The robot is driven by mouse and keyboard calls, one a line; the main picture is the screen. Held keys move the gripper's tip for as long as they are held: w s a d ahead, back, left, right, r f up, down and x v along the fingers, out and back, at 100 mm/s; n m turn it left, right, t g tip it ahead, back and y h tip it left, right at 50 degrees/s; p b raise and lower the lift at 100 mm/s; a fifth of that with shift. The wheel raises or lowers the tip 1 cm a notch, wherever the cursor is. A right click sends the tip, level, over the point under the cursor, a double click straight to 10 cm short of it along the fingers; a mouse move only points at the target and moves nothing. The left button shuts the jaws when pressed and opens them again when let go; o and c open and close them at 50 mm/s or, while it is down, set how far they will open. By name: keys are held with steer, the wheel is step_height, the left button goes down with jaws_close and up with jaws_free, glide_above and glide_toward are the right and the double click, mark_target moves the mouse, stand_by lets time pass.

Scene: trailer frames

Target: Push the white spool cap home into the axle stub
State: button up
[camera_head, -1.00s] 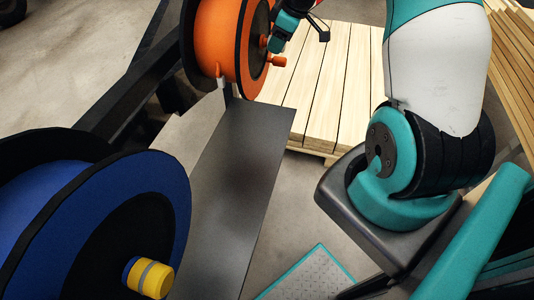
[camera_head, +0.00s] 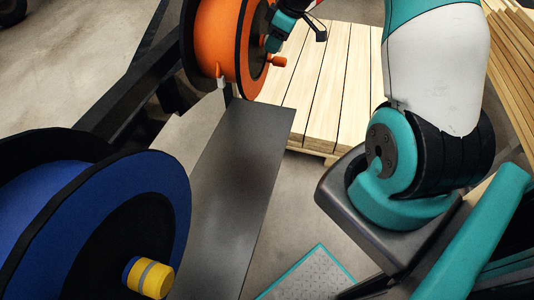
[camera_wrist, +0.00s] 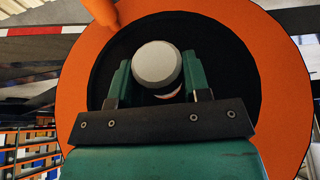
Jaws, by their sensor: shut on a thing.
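The white spool cap (camera_wrist: 157,66) sits between the green fingers of my gripper (camera_wrist: 157,80) in the wrist view, and the gripper is shut on it. Behind it is the dark hub of the orange spool (camera_wrist: 75,95). A small pale crescent with an orange edge shows just below the cap. The axle stub is hidden behind the cap, so I cannot tell how deep the cap sits. In the head view my gripper (camera_head: 275,32) is close against the face of the orange spool (camera_head: 214,40); the cap is hidden there.
An orange peg (camera_head: 277,61) sticks out of the spool face, close below my gripper. A blue spool (camera_head: 165,185) with a yellow-ended axle (camera_head: 157,281) stands front left. A dark plate (camera_head: 225,180) lies between the spools. Pale boards (camera_head: 335,90) lie behind.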

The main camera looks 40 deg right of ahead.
steer(key=shift+w+a, duration=0.15)
steer(key=shift+w, duration=0.05)
steer(key=o, duration=1.1)
steer(key=shift+o, duration=0.2)
steer(key=b+v, duration=0.1)
steer(key=v, duration=1.6)
steer(key=shift+r, duration=0.25)
